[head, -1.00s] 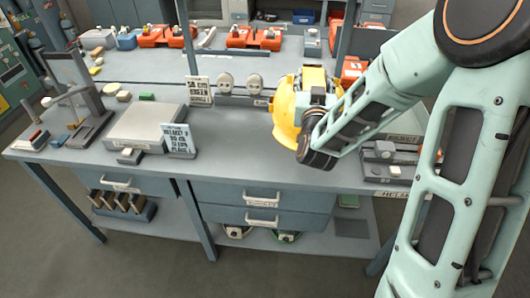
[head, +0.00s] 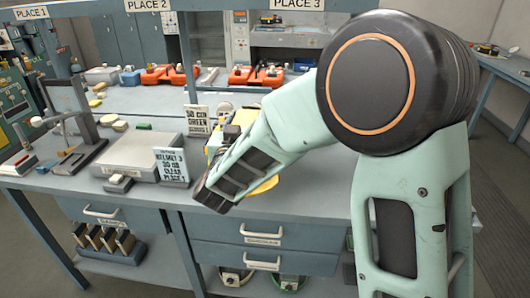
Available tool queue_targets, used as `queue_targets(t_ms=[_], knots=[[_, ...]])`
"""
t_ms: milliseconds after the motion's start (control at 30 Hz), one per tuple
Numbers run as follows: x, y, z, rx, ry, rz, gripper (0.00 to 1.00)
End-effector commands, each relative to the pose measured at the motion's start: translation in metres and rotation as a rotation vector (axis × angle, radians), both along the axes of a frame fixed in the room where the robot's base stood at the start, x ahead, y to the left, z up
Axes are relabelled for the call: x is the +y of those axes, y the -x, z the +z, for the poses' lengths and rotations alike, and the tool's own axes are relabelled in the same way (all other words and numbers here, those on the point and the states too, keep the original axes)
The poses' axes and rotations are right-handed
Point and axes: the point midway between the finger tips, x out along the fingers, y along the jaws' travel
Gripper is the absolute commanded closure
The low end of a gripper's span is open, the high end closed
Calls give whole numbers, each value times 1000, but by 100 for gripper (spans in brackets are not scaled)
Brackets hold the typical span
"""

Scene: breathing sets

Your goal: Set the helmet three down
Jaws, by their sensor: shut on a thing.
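A yellow helmet (head: 266,186) shows in the head view at the middle of the workbench, mostly hidden behind my forearm. My gripper (head: 230,132) is shut on the helmet; its fingertips are largely covered by my arm. I cannot tell whether the helmet touches the bench top. A small sign (head: 171,165) standing left of my wrist has lettering that seems to read helmet 3. Another sign (head: 198,120) stands behind it.
The grey workbench (head: 310,190) has drawers below. A flat grey box (head: 137,155) and a stand (head: 82,145) occupy its left part. Orange cases (head: 170,76) line the back. Overhead labels read place 1 (head: 32,13), place 2 (head: 147,5) and place 3 (head: 297,4).

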Motion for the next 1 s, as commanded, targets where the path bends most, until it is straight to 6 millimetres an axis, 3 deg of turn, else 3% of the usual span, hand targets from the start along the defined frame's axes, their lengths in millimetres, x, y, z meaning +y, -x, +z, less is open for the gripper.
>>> queue_targets(t_ms=[200,400,767,1000], knots=[[-26,-50,-24,1,-1,-5,100],[-36,-74,-59,1,-1,-1,100],[-44,-91,-80,-2,-1,0,100],[-44,-92,-110,-1,-2,1,100]])
